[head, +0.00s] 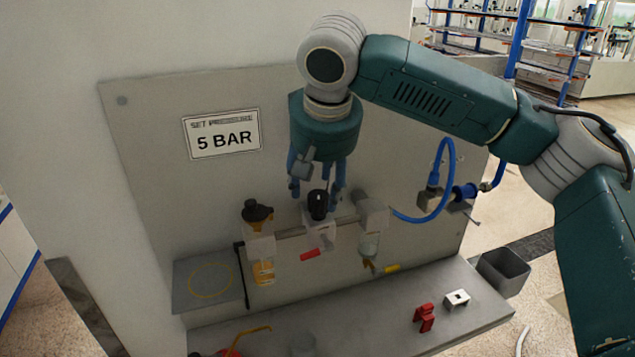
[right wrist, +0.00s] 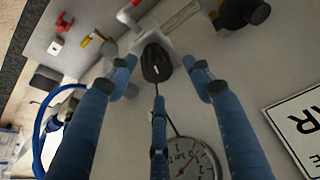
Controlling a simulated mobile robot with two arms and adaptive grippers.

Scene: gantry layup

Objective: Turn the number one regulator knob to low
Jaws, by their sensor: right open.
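A black regulator knob (head: 318,205) sits on top of the middle unit of the panel. My right gripper (head: 320,192) points down over this knob from above, with its blue fingers spread around it. In the right wrist view the knob (right wrist: 155,64) stands between the open fingertips, with gaps visible at its sides. I cannot tell whether any finger touches it. No number or low mark is readable on the knob. A round pressure gauge (right wrist: 185,160) shows in the right wrist view. My left gripper is not in view.
A filter unit with a dark top (head: 257,212) stands left of the knob. A "5 BAR" sign (head: 222,133) is on the panel.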

